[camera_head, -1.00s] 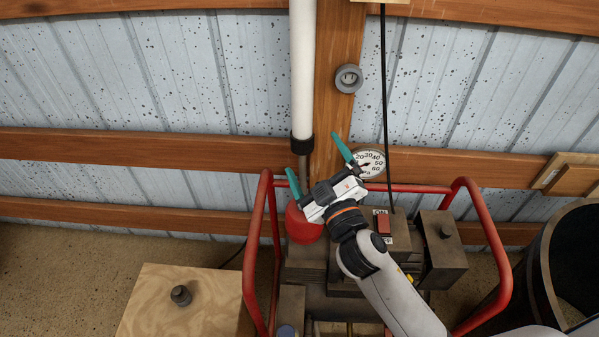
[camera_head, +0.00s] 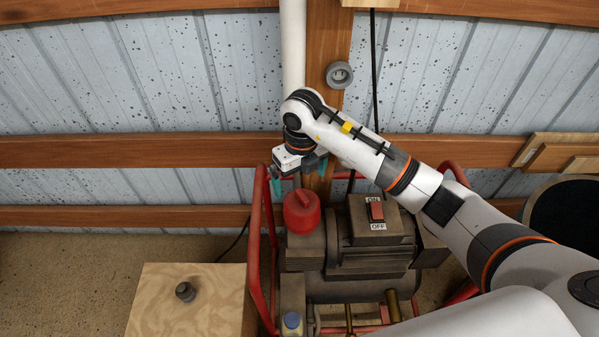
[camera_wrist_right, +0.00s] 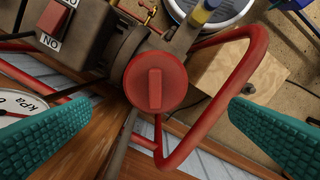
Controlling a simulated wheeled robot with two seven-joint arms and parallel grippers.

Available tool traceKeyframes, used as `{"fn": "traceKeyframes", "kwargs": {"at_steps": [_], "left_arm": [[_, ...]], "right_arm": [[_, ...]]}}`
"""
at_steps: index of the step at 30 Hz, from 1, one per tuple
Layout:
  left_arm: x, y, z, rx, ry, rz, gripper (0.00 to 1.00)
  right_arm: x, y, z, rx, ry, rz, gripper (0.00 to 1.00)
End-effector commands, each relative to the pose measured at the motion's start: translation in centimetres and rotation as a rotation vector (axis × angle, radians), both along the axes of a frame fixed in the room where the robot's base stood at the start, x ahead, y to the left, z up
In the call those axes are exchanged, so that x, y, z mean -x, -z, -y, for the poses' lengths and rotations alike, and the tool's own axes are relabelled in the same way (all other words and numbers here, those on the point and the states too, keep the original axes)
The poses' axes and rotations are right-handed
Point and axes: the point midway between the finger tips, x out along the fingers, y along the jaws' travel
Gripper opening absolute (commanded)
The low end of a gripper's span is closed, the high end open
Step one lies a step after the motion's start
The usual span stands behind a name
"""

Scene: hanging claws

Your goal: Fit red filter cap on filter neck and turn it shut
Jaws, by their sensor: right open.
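The red filter cap (camera_head: 302,212) is round with a raised grip bar across its top. It sits at the left of the compressor's motor block, and the right wrist view shows it from above (camera_wrist_right: 155,82). The filter neck is not visible, and I cannot tell how the cap is seated. My right gripper (camera_head: 298,180) is open and empty, just behind and above the cap in the head view. In the right wrist view its teal fingers (camera_wrist_right: 160,108) stand wide apart on either side of the cap, not touching it. My left gripper is not in view.
A red tube frame (camera_head: 256,250) surrounds the compressor, close to the cap. The motor carries a red ON/OFF switch (camera_head: 376,212). A wooden box (camera_head: 150,305) with a dark knob (camera_head: 185,291) stands left. A white pipe (camera_head: 293,50) rises behind.

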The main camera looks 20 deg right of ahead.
Motion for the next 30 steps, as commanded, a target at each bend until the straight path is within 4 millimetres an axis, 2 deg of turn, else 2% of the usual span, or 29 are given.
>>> {"fn": "traceKeyframes", "kwargs": {"at_steps": [5, 15, 21, 30], "left_arm": [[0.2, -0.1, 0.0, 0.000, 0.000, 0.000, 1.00], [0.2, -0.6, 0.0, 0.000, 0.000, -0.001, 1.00], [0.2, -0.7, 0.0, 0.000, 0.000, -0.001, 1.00], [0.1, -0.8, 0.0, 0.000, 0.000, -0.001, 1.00]], "right_arm": [[0.0, 1.1, 0.5, 0.027, 0.009, -0.007, 1.00], [0.1, 7.3, 0.4, 0.023, 0.009, -0.009, 1.00], [0.1, 10.4, 0.4, 0.022, 0.007, -0.008, 1.00], [0.0, 11.9, 0.4, 0.022, 0.006, -0.004, 1.00]]}}
